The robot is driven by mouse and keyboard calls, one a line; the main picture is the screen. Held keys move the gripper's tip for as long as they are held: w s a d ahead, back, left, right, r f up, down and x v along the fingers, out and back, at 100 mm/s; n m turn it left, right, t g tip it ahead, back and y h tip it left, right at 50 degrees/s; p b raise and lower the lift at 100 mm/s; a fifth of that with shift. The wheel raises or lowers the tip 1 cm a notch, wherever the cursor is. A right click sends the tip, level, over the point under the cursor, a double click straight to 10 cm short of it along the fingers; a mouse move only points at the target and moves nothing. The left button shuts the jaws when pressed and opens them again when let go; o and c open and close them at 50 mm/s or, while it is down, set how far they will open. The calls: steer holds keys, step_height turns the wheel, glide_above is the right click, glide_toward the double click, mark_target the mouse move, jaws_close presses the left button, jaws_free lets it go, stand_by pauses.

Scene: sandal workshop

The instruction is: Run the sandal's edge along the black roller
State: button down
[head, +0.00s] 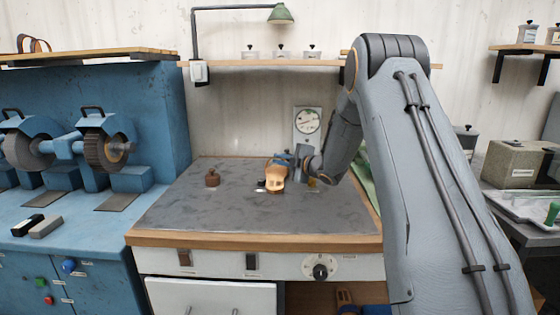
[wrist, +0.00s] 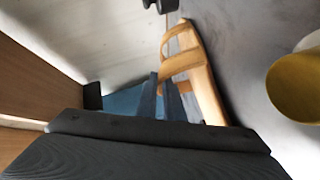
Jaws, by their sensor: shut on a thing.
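The tan sandal (head: 273,178) is above the grey-topped bench, near its back right part. My gripper (head: 288,163) is shut on it from the right. In the wrist view the sandal (wrist: 200,75), with its straps, runs upward beyond my fingers (wrist: 168,98); part of it is hidden behind the gripper. I cannot tell whether the sandal touches the bench top. On the blue machine at the left, a dark wheel (head: 102,152) sits on a shaft under a blue hood, well apart from the sandal. A greyer wheel (head: 28,150) sits left of it.
A yellow cylinder (wrist: 298,88) stands close to the sandal in the wrist view. Black and grey blocks (head: 38,226) lie on the machine's ledge. A dial (head: 307,122) stands behind the bench.

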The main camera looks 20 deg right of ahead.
steer(key=shift+w, duration=0.25)
steer(key=shift+w+d, duration=0.1)
steer(key=shift+w, duration=0.2)
steer(key=shift+w+d+b, duration=0.2)
steer(key=shift+w+b, duration=0.25)
steer(key=shift+w, duration=0.3)
steer(key=shift+w+d+b, duration=0.2)
steer(key=shift+w+b, duration=0.25)
steer(key=shift+w, duration=0.3)
stand_by(0.6)
steer(key=shift+w+d, duration=0.1)
steer(key=shift+w, duration=0.35)
steer(key=shift+w+b, duration=0.3)
steer(key=shift+b, duration=0.05)
stand_by(1.2)
steer(key=shift+w, duration=0.6)
stand_by(0.4)
steer(key=shift+d, duration=0.1)
stand_by(1.3)
